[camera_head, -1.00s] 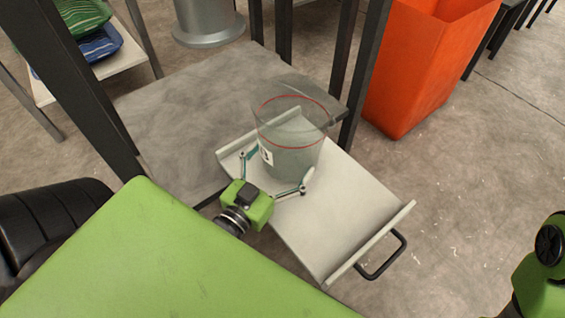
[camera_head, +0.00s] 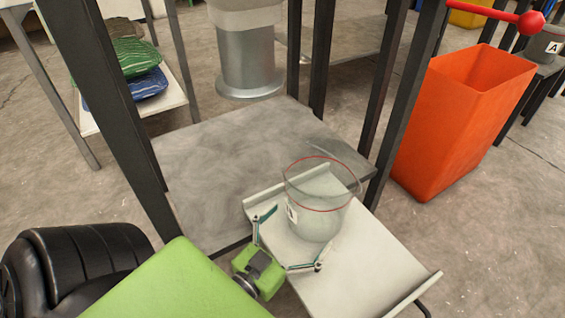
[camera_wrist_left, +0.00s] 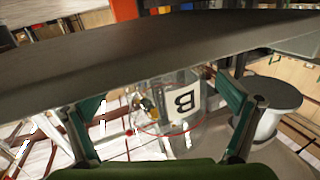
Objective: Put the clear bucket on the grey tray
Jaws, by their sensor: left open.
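The clear bucket (camera_head: 322,205), with a red line near its rim and a white label, stands upright on the grey tray (camera_head: 365,275) near the tray's far end. The bucket also shows in the left wrist view (camera_wrist_left: 180,128), with a letter B label appearing upside down. My left gripper (camera_head: 295,238) is open at the near side of the bucket, low over the tray, with its teal-edged fingers spread to either side. Whether the fingers touch the bucket I cannot tell. My right gripper is not in view.
A grey shelf (camera_head: 215,165) between dark posts lies behind the tray. An orange bin (camera_head: 455,120) stands to the right. A metal cylinder (camera_head: 247,65) stands behind. Green and blue bags (camera_head: 135,85) lie on a rack at left. Floor right of the tray is clear.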

